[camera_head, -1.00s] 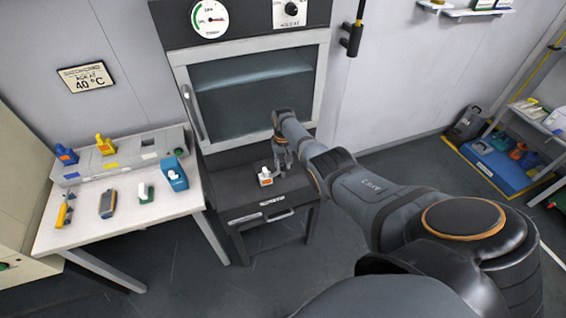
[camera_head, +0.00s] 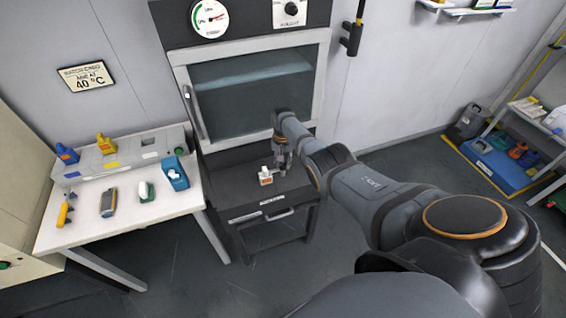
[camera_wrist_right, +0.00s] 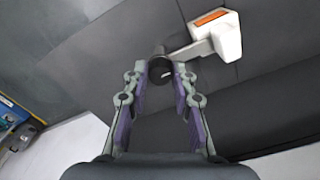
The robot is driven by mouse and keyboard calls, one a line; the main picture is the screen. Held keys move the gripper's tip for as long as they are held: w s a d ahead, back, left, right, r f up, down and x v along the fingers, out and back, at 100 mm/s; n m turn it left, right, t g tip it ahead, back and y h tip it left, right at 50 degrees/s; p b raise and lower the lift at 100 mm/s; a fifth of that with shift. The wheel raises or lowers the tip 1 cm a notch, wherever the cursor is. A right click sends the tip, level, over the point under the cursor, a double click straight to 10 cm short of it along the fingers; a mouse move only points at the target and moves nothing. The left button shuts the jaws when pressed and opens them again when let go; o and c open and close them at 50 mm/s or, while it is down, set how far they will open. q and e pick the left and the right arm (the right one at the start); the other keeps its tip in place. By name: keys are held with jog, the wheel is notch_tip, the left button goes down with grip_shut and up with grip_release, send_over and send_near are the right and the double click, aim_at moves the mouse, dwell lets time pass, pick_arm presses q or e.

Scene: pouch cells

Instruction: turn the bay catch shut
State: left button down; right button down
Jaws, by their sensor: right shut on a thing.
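The bay catch (camera_head: 266,177) is a small white block with an orange label on the dark bench below the oven window. In the right wrist view the catch (camera_wrist_right: 219,36) has a pale lever arm (camera_wrist_right: 187,50) ending in a dark round knob (camera_wrist_right: 160,68). My right gripper (camera_head: 282,170) reaches down beside the white block. In the wrist view my right gripper (camera_wrist_right: 160,80) has its purple-padded fingers on either side of the knob, shut on it. The fingers hide part of the lever in the head view. My left gripper is not in view.
The oven door (camera_head: 252,85) with its handle (camera_head: 191,110) stands behind the bench (camera_head: 240,190). A white table (camera_head: 120,222) on the left holds a grey rack (camera_head: 125,157), a blue holder (camera_head: 175,172) and small tools. The floor in front is clear.

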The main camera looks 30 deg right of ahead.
aim_at(283, 164)
jog(key=c, duration=1.1)
grip_release()
jog(key=shift+r, duration=0.1)
notch_tip(283, 164, up, 12)
jog(key=shift+f, duration=0.1)
